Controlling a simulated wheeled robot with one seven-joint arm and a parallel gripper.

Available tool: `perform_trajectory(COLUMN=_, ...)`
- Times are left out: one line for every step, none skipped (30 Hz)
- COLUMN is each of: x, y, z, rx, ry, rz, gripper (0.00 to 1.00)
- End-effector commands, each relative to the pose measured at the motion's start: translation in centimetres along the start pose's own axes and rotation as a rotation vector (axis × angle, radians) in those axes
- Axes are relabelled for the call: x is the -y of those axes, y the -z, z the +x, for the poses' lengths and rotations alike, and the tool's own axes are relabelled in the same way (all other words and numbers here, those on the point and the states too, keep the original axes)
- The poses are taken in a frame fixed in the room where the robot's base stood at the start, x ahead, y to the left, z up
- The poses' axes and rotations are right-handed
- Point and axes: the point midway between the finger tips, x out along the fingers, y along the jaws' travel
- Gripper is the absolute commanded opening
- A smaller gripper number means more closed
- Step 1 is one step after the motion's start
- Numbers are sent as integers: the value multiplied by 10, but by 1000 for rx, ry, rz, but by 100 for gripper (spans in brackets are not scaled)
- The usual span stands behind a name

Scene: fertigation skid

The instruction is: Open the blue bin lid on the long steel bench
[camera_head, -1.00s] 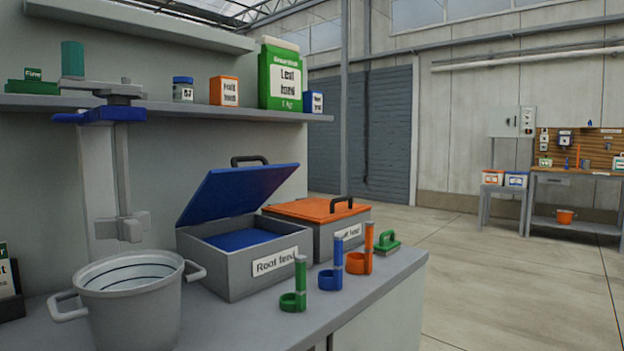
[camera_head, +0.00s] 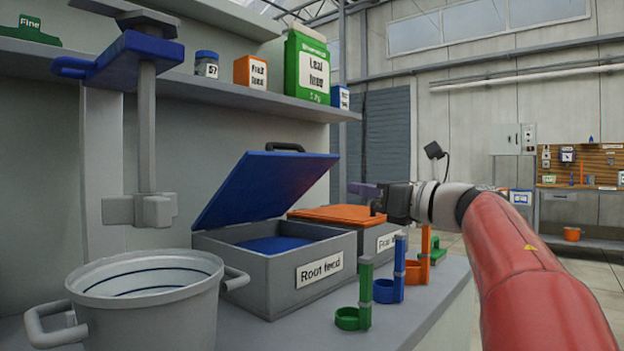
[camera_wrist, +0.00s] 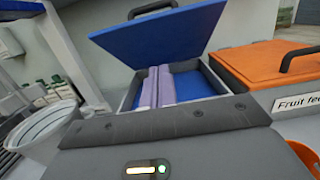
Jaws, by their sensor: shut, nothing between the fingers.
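The blue bin lid (camera_head: 262,190) stands open, tilted up on the grey bin labelled "Root feed" (camera_head: 290,275), with a dark handle (camera_head: 285,147) at its raised edge. Blue contents (camera_head: 275,244) show inside the bin. In the wrist view the shut fingers (camera_wrist: 157,88) appear in front of the open bin, below the blue lid (camera_wrist: 165,42). The lid and the fingers look apart.
The orange-lidded bin (camera_head: 345,214) stands beside the blue one. Green, blue and orange scoops (camera_head: 392,282) stand along the bench front. A grey pot (camera_head: 150,295) is at left, beneath a post-mounted device (camera_head: 140,60). A shelf (camera_head: 230,92) with containers runs above.

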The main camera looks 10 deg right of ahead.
Motion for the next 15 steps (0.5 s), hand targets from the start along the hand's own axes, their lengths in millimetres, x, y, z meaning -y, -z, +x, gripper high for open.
perform_trajectory(x=-1, y=0, z=4, rx=-6, ry=-8, rz=-9, gripper=0)
perform_trajectory(x=-1, y=0, z=6, rx=-8, ry=-10, rz=-12, gripper=0)
perform_trajectory(x=-1, y=0, z=12, rx=-8, ry=-11, rz=-11, gripper=0)
perform_trajectory(x=-2, y=0, z=16, rx=-8, ry=-12, rz=-10, gripper=0)
perform_trajectory(x=-2, y=0, z=21, rx=-8, ry=-13, rz=-9, gripper=0)
perform_trajectory(x=-2, y=0, z=29, rx=-7, ry=-11, rz=-9, gripper=0)
perform_trajectory(x=-2, y=0, z=35, rx=-7, ry=-12, rz=-9, gripper=0)
perform_trajectory(x=-2, y=0, z=42, rx=-7, ry=-12, rz=-8, gripper=0)
perform_trajectory(x=-2, y=0, z=51, rx=-7, ry=-13, rz=-7, gripper=0)
perform_trajectory(x=-2, y=-1, z=58, rx=-7, ry=-12, rz=-8, gripper=0)
perform_trajectory(x=-2, y=-1, z=64, rx=-7, ry=-11, rz=-8, gripper=0)
perform_trajectory(x=-2, y=0, z=73, rx=-7, ry=-11, rz=-7, gripper=0)
perform_trajectory(x=-3, y=0, z=80, rx=-6, ry=-12, rz=-8, gripper=0)
perform_trajectory(x=-3, y=-1, z=86, rx=-6, ry=-12, rz=-8, gripper=0)
perform_trajectory(x=-2, y=0, z=94, rx=-6, ry=-11, rz=-7, gripper=0)
